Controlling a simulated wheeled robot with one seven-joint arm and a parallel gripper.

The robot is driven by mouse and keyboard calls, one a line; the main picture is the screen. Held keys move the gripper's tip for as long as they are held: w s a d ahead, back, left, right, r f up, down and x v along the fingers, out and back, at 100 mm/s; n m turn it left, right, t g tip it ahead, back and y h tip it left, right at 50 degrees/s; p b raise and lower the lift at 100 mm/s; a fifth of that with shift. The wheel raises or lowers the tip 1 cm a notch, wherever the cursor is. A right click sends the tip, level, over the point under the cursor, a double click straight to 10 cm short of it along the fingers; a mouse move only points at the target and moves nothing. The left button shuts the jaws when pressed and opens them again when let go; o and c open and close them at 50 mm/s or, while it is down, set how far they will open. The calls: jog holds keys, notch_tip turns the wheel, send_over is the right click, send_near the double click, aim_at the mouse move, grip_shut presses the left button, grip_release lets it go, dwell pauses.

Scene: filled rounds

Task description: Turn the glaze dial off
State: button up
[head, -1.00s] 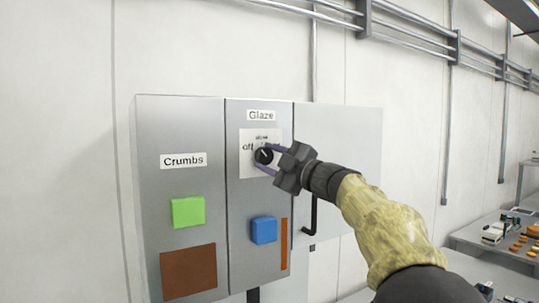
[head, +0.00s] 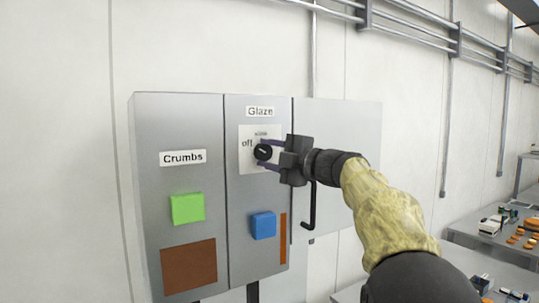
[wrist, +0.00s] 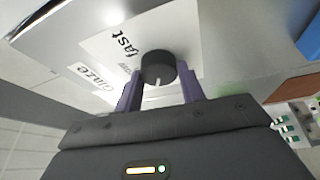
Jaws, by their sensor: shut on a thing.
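The glaze dial (head: 263,152) is a round black knob on a white plate (head: 247,165) under the "Glaze" label (head: 260,112). In the head view its pale mark lies at a shallow slant, and the word "off" stands to its upper left. My gripper (head: 268,153) comes from the right and is shut on the dial, one finger above and one below. In the wrist view the dial (wrist: 158,68) sits between the two purple fingers, its white mark low on the face. "Fast" is readable there; "off" is not visible.
A blue button (head: 263,225) and an orange-brown strip (head: 283,239) are below the dial. The "Crumbs" panel (head: 183,158) with a green button (head: 187,208) is left. A black handle (head: 311,212) hangs just below my gripper. Tables (head: 490,240) with parts stand at right.

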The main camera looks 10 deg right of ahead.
jog(key=o, duration=1)
jog(key=shift+s, duration=0.1)
jog(key=b+v, duration=0.7)
jog(key=v, duration=1)
jog(key=shift+s+d+b, duration=0.1)
jog(key=shift+b, duration=0.3)
